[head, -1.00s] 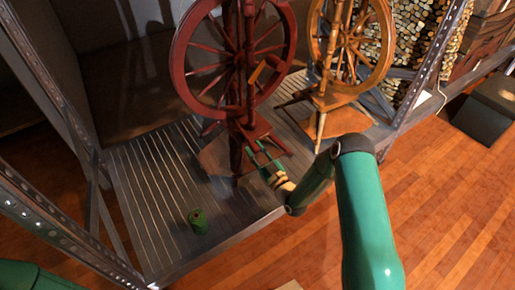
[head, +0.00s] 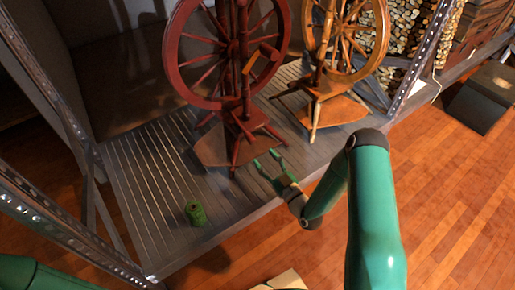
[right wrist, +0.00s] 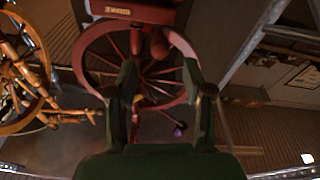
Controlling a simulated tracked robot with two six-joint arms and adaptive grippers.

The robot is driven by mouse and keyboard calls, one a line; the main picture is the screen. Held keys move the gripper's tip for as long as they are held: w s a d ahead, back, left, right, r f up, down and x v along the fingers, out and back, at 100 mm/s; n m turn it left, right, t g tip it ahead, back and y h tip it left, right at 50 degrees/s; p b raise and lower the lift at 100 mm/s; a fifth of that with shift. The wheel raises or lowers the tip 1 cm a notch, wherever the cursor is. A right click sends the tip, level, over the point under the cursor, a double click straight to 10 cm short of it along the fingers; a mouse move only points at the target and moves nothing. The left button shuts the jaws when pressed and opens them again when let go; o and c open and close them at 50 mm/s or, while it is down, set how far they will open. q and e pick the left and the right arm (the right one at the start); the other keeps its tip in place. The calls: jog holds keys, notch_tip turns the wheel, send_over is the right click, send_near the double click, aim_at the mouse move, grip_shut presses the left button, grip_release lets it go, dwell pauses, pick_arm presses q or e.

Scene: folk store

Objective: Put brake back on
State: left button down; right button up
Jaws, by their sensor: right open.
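A red spinning wheel (head: 228,50) stands upright on the slatted grey shelf. It also shows in the right wrist view (right wrist: 140,60). I cannot make out which part is its brake. My right gripper (head: 269,160) is open and empty, just in front of the red wheel's base and legs, near the shelf's front edge. In the right wrist view its two green fingers (right wrist: 160,75) stand apart with the wheel's rim and spokes behind them. My left gripper is not in view.
An orange-brown spinning wheel (head: 345,45) stands to the right of the red one. A green spool (head: 196,213) stands on the shelf (head: 150,190) at left. Metal uprights (head: 415,65) bound the shelf. A dark box (head: 485,98) is on the wooden floor at right.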

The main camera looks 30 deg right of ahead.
jog(key=shift+v, duration=1.65)
